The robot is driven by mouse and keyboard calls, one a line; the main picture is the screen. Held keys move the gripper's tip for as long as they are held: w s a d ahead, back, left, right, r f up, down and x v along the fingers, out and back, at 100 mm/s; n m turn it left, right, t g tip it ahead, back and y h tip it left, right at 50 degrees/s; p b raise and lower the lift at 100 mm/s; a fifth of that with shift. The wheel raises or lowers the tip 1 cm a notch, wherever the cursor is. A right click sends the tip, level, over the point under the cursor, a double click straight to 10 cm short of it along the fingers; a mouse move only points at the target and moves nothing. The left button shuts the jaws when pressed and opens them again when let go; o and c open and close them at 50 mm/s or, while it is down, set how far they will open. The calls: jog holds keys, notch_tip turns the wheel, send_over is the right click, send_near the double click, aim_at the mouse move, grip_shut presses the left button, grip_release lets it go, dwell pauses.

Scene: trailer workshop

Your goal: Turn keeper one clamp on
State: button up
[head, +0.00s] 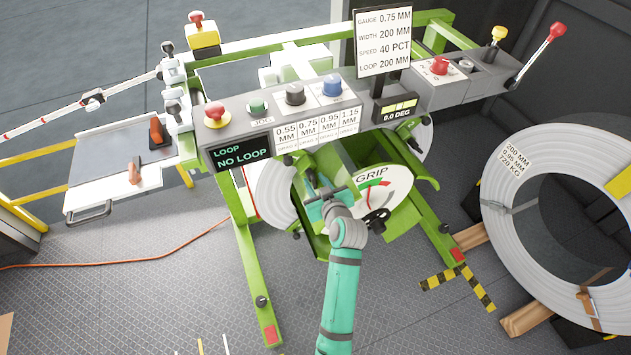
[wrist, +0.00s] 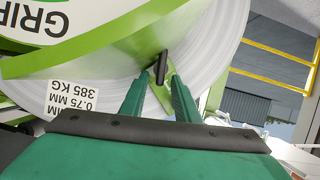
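In the wrist view, a black clamp handle (wrist: 161,67) sits on a green keeper arm (wrist: 160,92) in front of the grey steel coil (wrist: 210,55). I take it for the keeper one clamp, but no number shows on it. My gripper (wrist: 158,79) is open. Its two green fingers stand either side of the handle's lower end, with gaps between; whether the handle lies between the tips or just beyond cannot be told. In the head view my gripper (head: 318,196) is at the coil, left of the GRIP dial (head: 385,190); it hides the handle there.
The control panel (head: 285,115) is above my gripper, its display reading LOOP, NO LOOP. A black knob (head: 376,220) stands right of my gripper. A large coil (head: 500,205) rests on wood at the right.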

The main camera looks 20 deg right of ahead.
jog(key=shift+w+f, duration=0.15)
jog(key=shift+w, duration=0.1)
grip_shut()
jog(key=shift+d+m+y, duration=0.4)
jog(key=shift+m+y, duration=0.4)
jog(key=shift+m, duration=0.2)
grip_release()
jog(key=v, duration=1)
jog(key=shift+s+r, duration=0.2)
jog(key=shift+s, duration=0.2)
